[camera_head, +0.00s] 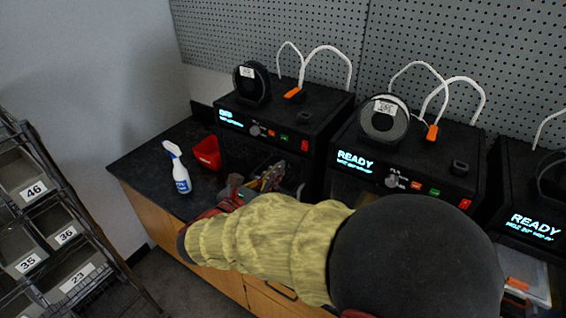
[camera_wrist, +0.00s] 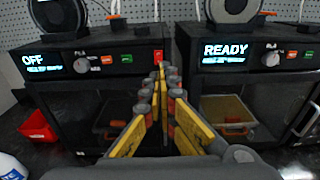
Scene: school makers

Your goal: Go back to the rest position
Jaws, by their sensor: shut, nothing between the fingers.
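My gripper (camera_wrist: 160,88) is in the middle of the wrist view, its yellow and grey fingers brought together with nothing between them. It points at the gap between two black printers. The left printer (camera_wrist: 98,95) shows OFF and has a red switch at its right edge, close behind the fingertips in the picture. Whether the fingertips touch it I cannot tell. The right printer (camera_wrist: 240,90) shows READY. In the head view my arm in its yellowish sleeve reaches across the counter front, and it hides part of the printers; the gripper (camera_head: 262,180) shows partly beyond it.
A white and blue spray bottle (camera_head: 178,168) and a red bin (camera_head: 207,152) stand on the dark counter (camera_head: 150,162). A third printer (camera_head: 535,215) is at the right. A rack of numbered bins (camera_head: 40,192) stands at the left. Bare counter lies around the bottle.

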